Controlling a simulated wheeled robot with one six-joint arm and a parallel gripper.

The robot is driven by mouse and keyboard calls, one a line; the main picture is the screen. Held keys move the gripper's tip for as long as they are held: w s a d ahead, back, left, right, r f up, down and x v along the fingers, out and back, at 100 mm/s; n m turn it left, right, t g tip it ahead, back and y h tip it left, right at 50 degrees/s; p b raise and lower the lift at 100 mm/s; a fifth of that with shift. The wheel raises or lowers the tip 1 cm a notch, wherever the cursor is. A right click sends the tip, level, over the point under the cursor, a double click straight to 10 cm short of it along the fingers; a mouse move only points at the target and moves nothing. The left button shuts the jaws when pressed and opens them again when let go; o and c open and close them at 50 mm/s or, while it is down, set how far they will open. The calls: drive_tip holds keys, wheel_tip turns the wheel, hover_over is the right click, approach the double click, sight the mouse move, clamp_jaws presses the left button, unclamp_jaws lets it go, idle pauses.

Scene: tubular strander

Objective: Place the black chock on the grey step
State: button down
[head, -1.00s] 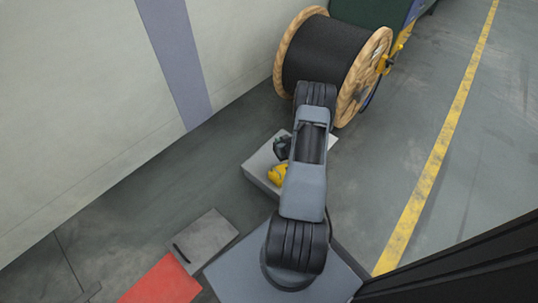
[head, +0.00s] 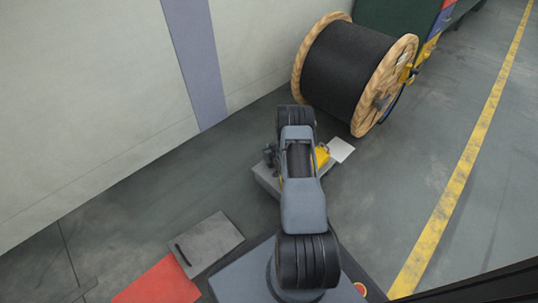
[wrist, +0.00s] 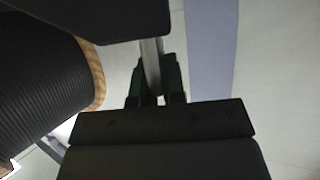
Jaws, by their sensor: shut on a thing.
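In the wrist view my gripper (wrist: 153,68) is shut on a narrow grey bar that runs up to a black block, which I take to be the black chock (wrist: 95,18). The chock shows only partly, at the top edge. In the head view my arm hides the chock and most of the gripper. A light grey block, seemingly the grey step (head: 265,182), lies on the floor under my arm, which covers its middle. I cannot tell the height of the chock above it.
A large wooden reel of black cable (head: 347,70) stands beyond the step. A yellow thing (head: 322,155) shows right of my arm. A grey plate (head: 212,240) and a red mat (head: 150,283) lie front left. A wall is on the left; the right floor is clear.

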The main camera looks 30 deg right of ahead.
wheel_tip(320, 180, down, 3)
drive_tip(key=shift+w+f+b, duration=0.15)
drive_tip(key=shift+b, duration=0.5)
drive_tip(key=c, duration=1.2)
unclamp_jaws()
